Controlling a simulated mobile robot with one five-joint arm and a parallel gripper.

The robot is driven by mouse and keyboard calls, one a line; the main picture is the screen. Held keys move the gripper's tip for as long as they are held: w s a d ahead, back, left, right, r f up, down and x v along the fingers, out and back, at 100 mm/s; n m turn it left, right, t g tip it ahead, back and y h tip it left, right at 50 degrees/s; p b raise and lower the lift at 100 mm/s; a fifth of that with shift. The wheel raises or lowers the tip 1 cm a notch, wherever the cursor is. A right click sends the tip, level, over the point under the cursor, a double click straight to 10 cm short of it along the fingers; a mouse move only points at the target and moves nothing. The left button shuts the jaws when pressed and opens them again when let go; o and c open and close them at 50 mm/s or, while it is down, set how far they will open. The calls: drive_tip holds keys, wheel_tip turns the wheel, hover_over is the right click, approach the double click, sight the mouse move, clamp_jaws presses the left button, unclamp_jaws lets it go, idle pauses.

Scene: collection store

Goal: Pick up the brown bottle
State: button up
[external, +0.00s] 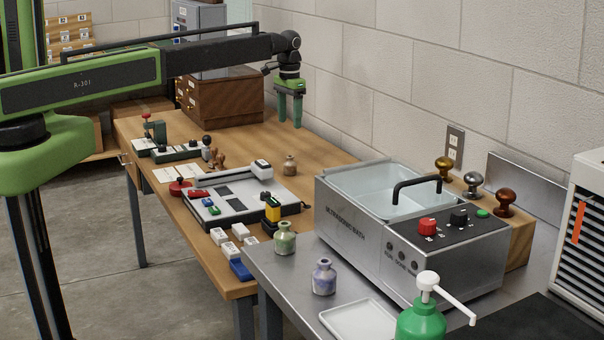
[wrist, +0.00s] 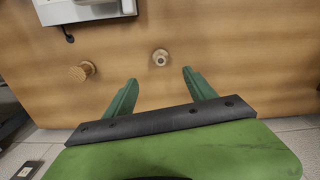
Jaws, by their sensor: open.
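The brown bottle (external: 290,166) is small and stands upright on the wooden table, near the wall side and behind the grey device. In the wrist view the brown bottle (wrist: 160,58) shows from above, just beyond the gap between the fingertips and roughly centred across it. My gripper (external: 289,122) points down with its green fingers apart, above the table and behind the bottle. In the wrist view my gripper (wrist: 160,78) is empty, with only bare table between its fingers.
A greenish bottle (external: 285,240) and a purple-blue bottle (external: 323,279) stand nearer the front. A wooden stamp (wrist: 83,71) lies left of the brown bottle. The grey device (external: 245,203), a wooden drawer box (external: 228,98) and the ultrasonic bath (external: 360,245) are obstacles. Table around the bottle is clear.

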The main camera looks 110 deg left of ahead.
sight(290, 156)
wheel_tip(290, 156, down, 17)
drive_tip(key=b, duration=1.5)
drive_tip(key=shift+a+r, duration=0.1)
drive_tip(key=shift+r, duration=0.3)
clamp_jaws()
